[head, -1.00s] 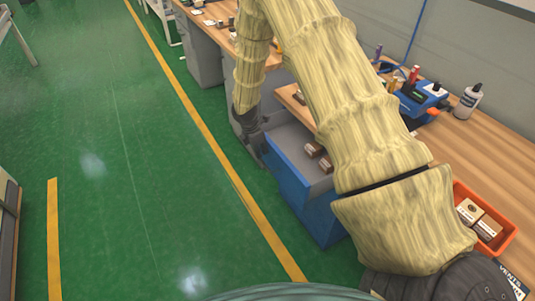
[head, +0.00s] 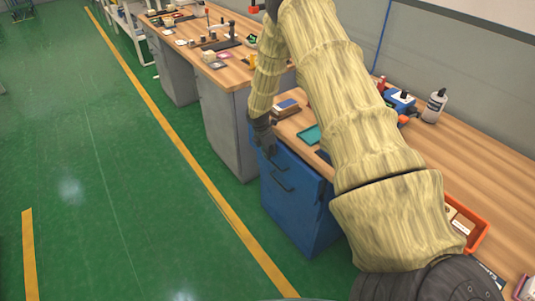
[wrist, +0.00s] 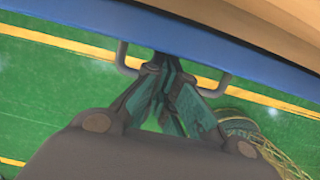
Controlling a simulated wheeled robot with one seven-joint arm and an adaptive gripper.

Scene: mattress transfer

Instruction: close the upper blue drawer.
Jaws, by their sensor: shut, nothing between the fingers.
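The blue cabinet (head: 300,219) stands under the front of the wooden workbench. Its upper drawer (head: 305,180) looks flush or nearly flush with the cabinet; its inside is not visible, and I cannot tell if a small gap is left. My gripper (head: 268,152) is shut and empty at the drawer's front, near its top left. In the wrist view, the fingertips (wrist: 170,62) point at the blue drawer front (wrist: 200,50), between the two ends of its grey handle (wrist: 122,58). I cannot tell whether they touch it. My arm hides the right part of the cabinet.
The wooden benchtop (head: 490,150) holds an orange bin (head: 482,237), a grey bottle (head: 434,106), a teal tray (head: 309,135) and a blue device (head: 398,99). A grey cabinet (head: 227,125) stands to the left. The green floor (head: 110,170) in front is clear.

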